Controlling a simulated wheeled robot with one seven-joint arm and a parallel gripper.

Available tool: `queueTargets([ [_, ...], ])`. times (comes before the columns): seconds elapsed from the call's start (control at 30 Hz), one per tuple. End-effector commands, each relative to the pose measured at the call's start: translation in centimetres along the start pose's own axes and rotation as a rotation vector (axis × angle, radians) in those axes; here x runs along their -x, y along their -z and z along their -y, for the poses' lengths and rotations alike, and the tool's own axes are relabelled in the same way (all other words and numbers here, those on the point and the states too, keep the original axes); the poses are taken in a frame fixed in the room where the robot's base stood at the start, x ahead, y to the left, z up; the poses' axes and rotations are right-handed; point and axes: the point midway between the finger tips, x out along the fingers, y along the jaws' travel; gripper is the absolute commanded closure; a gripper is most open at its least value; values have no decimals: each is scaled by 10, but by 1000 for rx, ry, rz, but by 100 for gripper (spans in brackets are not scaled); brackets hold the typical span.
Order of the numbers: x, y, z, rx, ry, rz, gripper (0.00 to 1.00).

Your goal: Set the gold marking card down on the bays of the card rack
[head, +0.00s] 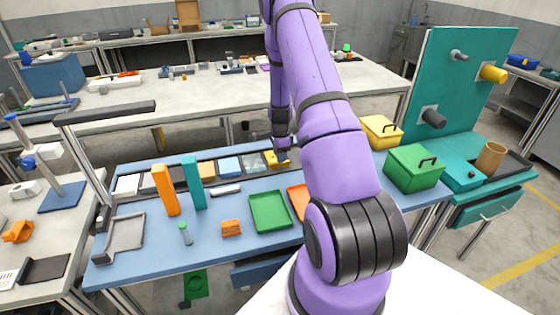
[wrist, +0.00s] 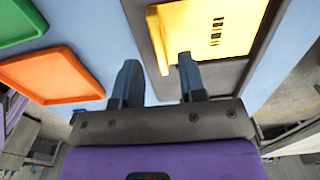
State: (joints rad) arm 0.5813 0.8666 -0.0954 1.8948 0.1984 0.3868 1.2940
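The gold marking card (wrist: 215,28) is a yellow plate with small dark marks and a raised lip along one edge. It lies over a bay at the right end of the dark card rack (wrist: 232,72); whether it sits fully flat is hard to tell. In the head view the gold card (head: 271,160) shows partly behind my gripper (head: 282,154). The rack's other bays hold white, tan, blue and grey pieces.
A green tray (head: 270,211) and an orange tray (head: 298,200) lie in front of the rack. Orange (head: 165,190) and teal (head: 194,183) uprights stand near its left part. Yellow (head: 382,132) and green (head: 414,168) boxes stand to the right.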

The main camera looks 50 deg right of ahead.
Motion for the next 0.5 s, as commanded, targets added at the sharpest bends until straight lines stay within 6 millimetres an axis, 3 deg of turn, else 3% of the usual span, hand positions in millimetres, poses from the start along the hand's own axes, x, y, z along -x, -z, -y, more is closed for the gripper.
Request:
queueTargets([
  [0.1,27,0,0,0,3,-1,62],
  [0.3,63,0,0,1,2,-1,62],
  [0.5,82,0,0,1,0,0,62],
])
